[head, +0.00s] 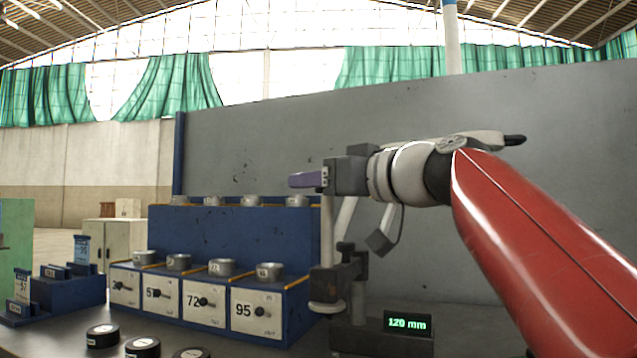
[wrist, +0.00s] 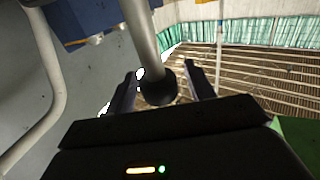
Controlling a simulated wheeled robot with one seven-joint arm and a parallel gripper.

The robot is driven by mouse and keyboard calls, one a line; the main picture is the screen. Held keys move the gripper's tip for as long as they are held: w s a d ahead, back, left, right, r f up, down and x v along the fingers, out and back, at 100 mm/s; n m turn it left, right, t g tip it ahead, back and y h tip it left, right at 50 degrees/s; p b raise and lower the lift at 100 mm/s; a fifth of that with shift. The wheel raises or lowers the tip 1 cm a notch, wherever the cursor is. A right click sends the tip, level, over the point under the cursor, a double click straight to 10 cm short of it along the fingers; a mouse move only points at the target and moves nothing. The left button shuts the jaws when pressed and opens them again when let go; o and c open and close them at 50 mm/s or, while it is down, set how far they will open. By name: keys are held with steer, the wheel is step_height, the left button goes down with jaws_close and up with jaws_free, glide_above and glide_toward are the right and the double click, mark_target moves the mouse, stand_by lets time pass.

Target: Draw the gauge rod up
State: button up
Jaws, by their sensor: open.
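The gauge stands on the bench at centre right in the head view, with a dark body (head: 345,275) and a green readout (head: 408,323) showing 120 mm. Its thin grey rod (head: 327,225) rises upright to my gripper (head: 303,180), which hides the rod's top. In the wrist view the grey rod (wrist: 138,30) ends in a dark round knob (wrist: 158,88). The knob lies between the two fingers of my gripper (wrist: 160,82), with a visible gap on each side. My gripper is open and points left in the head view.
A blue stepped rack (head: 235,238) with metal cups and numbered front panels stands left of the gauge. Black discs (head: 142,347) lie on the bench in front. A blue holder with cards (head: 62,290) is at far left. A grey wall (head: 420,140) runs behind.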

steer(key=b+v, duration=0.1)
steer(key=v, duration=0.6)
steer(key=shift+b, duration=0.3)
steer(key=shift+s, duration=0.1)
